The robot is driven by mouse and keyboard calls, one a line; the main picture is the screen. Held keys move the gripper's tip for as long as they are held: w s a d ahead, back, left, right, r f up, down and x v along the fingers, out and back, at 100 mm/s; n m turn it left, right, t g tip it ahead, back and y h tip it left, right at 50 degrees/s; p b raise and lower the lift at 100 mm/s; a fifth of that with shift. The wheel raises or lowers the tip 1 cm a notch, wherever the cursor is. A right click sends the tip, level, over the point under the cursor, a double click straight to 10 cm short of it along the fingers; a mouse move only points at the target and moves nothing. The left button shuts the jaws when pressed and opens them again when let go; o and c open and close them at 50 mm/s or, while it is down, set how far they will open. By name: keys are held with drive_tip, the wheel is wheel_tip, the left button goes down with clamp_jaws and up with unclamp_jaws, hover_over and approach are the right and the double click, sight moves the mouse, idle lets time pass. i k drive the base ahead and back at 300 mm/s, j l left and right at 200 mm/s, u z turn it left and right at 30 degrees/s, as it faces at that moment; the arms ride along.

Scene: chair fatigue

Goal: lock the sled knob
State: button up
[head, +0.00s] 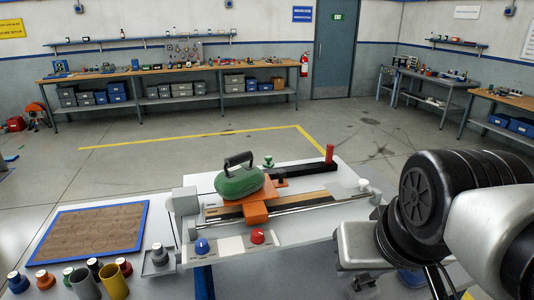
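An orange sled (255,212) sits across the rails of the test bench (310,232) in the middle of the head view. A green rounded weight with a black handle (240,179) rests on top of it. A small green knob (268,161) stands upright just right of the weight, by a black bar with a red upright end (329,153). I cannot tell from this view whether the knob is locked. A pale knob (363,184) stands at the bench's right end. My arm fills the right edge; no gripper fingers can be made out.
A blue button (202,246) and a red button (257,236) sit on the bench's front. At left are a blue-framed brown board (97,230), a yellow cup (113,281), a grey cup (84,283) and several small capped items. Open floor lies behind the bench.

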sight(258, 236)
drive_tip(key=i+l, duration=0.1)
drive_tip(key=l, duration=0.45)
drive_tip(key=i+l, duration=0.1)
drive_tip(key=l, duration=0.4)
drive_tip(key=l+u, duration=0.65)
drive_tip(key=l, duration=0.2)
drive_tip(key=u, duration=0.9)
drive_tip(key=i+l, duration=0.05)
